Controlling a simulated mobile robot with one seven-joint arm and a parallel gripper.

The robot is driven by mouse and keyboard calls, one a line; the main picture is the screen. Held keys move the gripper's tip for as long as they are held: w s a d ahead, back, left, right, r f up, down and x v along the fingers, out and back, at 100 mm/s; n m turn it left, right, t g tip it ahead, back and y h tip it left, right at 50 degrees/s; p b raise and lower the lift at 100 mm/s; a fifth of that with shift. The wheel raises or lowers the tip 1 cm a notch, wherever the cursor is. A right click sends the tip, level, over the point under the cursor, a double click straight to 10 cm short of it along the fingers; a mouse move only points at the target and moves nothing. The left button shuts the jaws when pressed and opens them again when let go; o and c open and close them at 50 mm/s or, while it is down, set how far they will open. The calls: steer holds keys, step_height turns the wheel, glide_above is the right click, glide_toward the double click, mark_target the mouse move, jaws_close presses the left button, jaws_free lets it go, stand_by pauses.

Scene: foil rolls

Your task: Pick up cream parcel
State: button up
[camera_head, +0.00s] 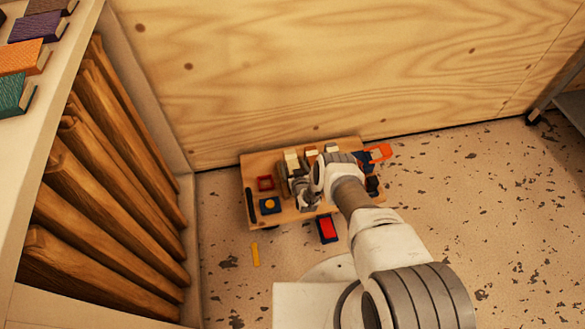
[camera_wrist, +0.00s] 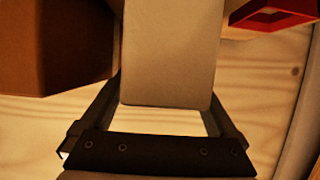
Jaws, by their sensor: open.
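The cream parcel (camera_wrist: 168,50) is a pale upright block in the middle of the wrist view. My gripper (camera_wrist: 163,112) has its two dark fingers apart, one on each side of the parcel. I cannot tell whether either finger touches it. In the head view, a cream block (camera_head: 291,158) that looks like the parcel stands on the wooden board, at the far side of my gripper (camera_head: 297,187). My arm and gripper hide part of the board and the parcel's lower part there.
A brown block (camera_wrist: 55,45) stands close left of the parcel in the wrist view, and a red open frame (camera_wrist: 275,16) lies at upper right. The wooden board (camera_head: 252,163) is crowded, with an orange item (camera_head: 378,153) at its right. A plywood wall (camera_head: 330,70) rises behind.

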steer(key=shift+w, duration=0.15)
jaws_close()
stand_by(0.4)
